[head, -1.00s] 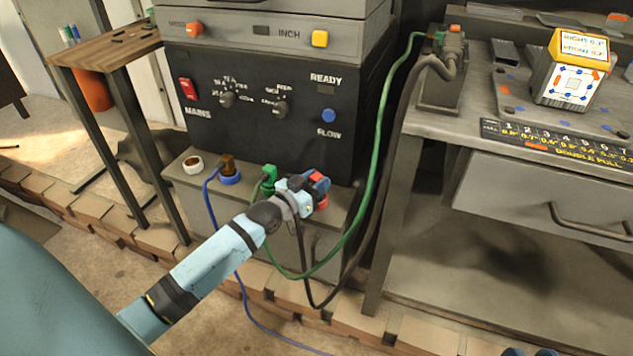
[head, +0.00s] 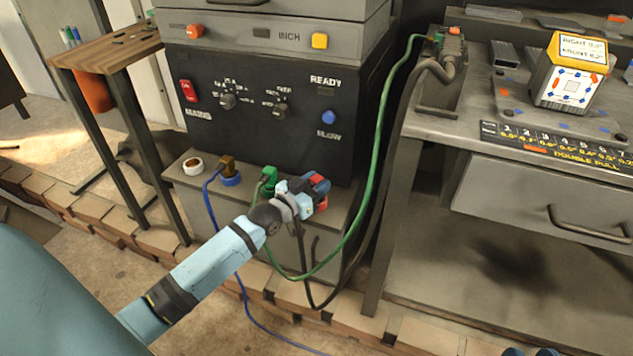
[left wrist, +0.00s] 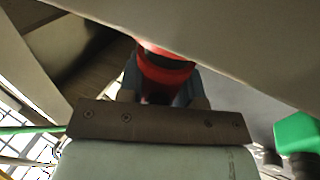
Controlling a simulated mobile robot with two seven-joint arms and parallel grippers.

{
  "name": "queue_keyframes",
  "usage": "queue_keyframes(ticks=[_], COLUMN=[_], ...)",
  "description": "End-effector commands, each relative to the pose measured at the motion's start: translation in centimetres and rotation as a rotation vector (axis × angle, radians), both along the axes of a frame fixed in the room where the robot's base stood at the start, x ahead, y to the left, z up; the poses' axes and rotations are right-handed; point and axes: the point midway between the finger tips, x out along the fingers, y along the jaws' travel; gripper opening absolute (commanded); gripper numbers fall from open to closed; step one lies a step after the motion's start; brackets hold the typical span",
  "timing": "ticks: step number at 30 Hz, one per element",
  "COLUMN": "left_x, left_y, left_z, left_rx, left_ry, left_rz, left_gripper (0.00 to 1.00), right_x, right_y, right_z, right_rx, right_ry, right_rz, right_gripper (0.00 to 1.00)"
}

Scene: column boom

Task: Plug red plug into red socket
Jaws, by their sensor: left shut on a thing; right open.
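My left gripper (head: 318,190) is beside the ledge of the dark machine, right of the green plug (head: 268,177). It is shut on the red plug, whose red parts (head: 322,204) show at the fingers. In the left wrist view the red plug (left wrist: 163,72) is between the fingers, with a dark band across it, close against a grey surface. The red socket cannot be told apart from the plug; the fingers and grey surface hide where they would meet. Only the tips of my right gripper (head: 530,352) show at the bottom edge, apart and empty.
A blue-ringed socket with a brown plug (head: 228,169) and a white ring (head: 193,166) stand left on the ledge. Green (head: 372,165) and black (head: 368,245) cables hang right of my left gripper. A grey bench (head: 440,126) stands at right.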

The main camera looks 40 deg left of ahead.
Motion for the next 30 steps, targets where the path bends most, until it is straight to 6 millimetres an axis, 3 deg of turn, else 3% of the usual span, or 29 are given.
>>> queue_keyframes(ticks=[30], left_x=[0.00], left_y=[0.00], left_z=[0.07], left_rx=[0.000], left_ry=[0.000], left_rz=[0.000], left_gripper=[0.07], right_x=[0.01], right_y=[0.02], right_z=[0.97], right_rx=[0.000], right_ry=[0.002], right_rz=[0.000], right_gripper=[0.43])
